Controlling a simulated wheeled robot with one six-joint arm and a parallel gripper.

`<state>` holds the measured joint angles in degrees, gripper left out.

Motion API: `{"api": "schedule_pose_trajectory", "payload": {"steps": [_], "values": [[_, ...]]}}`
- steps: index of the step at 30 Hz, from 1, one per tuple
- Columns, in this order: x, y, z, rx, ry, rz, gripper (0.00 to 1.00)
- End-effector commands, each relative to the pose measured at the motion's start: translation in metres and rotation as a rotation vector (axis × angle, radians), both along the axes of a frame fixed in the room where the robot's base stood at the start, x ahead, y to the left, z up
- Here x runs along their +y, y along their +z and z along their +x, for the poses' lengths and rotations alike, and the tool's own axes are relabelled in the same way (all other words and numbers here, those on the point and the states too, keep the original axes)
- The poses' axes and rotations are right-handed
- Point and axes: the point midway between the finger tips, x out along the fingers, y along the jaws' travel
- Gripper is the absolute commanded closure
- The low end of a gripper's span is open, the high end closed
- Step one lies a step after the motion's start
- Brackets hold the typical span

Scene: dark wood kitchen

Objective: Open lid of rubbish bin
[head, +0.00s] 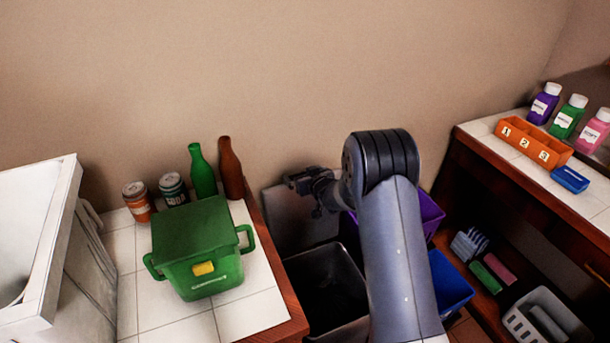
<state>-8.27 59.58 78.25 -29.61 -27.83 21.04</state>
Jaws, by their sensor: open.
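A dark grey rubbish bin (335,264) stands on the floor right of the tiled counter. Its mouth is uncovered and its inside looks dark and empty. A flat grey panel (283,222), which looks like its lid, stands raised against the wall behind the bin. My gripper (305,193) is open, in front of the panel's upper right part. I cannot tell whether it touches the panel. My arm hides the bin's right side. A green caddy (190,247) with a yellow latch sits on the counter with its lid shut.
A purple bin (431,213) and a blue bin (449,285) stand right of my arm, partly hidden by it. Two cans and two bottles (203,172) stand behind the caddy. A wooden shelf unit (490,165) bounds the right side.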

Motion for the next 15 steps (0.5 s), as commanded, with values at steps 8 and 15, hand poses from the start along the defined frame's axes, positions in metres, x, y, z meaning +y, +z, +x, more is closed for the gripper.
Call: {"api": "schedule_pose_trajectory", "payload": {"steps": [8, 15], "values": [[-0.0001, 0.0002, -0.0002, 0.000, 0.000, 0.000, 0.21], [-0.0001, 0.0003, -0.0002, 0.000, 0.000, 0.000, 0.41]]}}
